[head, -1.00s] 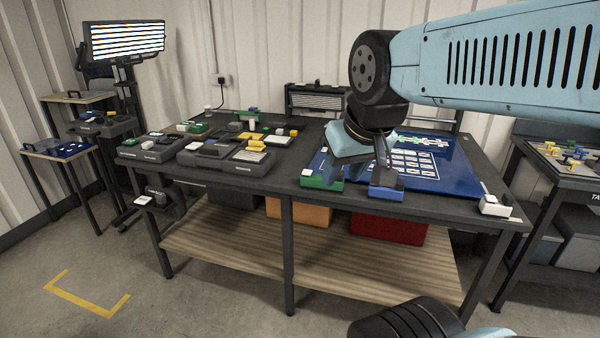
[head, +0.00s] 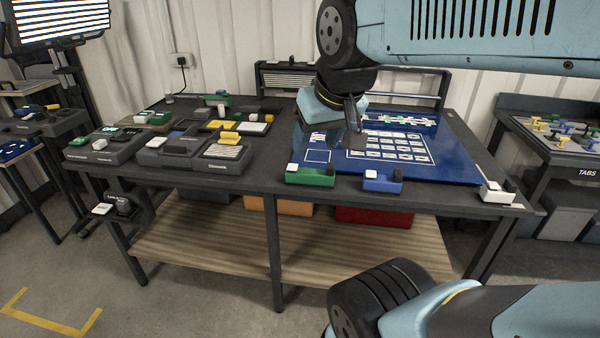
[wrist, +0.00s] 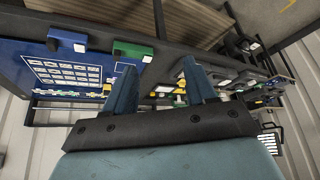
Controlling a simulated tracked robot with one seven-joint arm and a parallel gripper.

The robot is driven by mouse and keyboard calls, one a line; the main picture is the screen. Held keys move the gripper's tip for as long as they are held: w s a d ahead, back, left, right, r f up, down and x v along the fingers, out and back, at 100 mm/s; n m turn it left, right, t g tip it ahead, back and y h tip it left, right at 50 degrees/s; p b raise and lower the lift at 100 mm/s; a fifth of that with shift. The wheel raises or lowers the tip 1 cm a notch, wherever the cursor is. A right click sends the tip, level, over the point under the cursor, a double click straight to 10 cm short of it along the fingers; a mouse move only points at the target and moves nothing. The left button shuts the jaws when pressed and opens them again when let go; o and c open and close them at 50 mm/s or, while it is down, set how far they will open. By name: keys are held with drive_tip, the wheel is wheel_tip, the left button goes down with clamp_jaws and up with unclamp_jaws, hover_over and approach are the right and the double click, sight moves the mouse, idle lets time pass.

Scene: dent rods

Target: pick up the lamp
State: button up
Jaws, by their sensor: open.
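A lit panel with black and white stripes (head: 60,18), which looks like the lamp, stands on a dark stand at the upper left of the head view, partly cut off. A striped panel also shows small at the lower right of the wrist view (wrist: 273,139). My gripper (head: 334,145) is far to the right of it, in front of the blue board in the head view. In the wrist view my gripper (wrist: 159,64) has its two fingers spread, with nothing between them.
A dark workbench (head: 250,178) fills the middle, with trays and small blocks on its left and a blue board (head: 440,155) on its right. A tabs table (head: 555,150) stands at the right. Floor is open in front.

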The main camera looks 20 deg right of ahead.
drive_tip(key=w+d+f+m, duration=0.35)
drive_tip(key=w+d, duration=0.35)
drive_tip(key=w, duration=0.5)
drive_tip(key=m+g+h, duration=0.2)
drive_tip(key=m, duration=0.1)
approach(330, 164)
drive_tip(key=x, duration=0.4)
drive_tip(key=shift+s+a, duration=0.1)
drive_tip(key=shift+a, duration=0.25)
drive_tip(key=shift+d+x, duration=0.15)
drive_tip(key=shift+x, duration=1.2)
drive_tip(key=shift+d+x, duration=0.2)
drive_tip(key=shift+x, duration=1.15)
clamp_jaws()
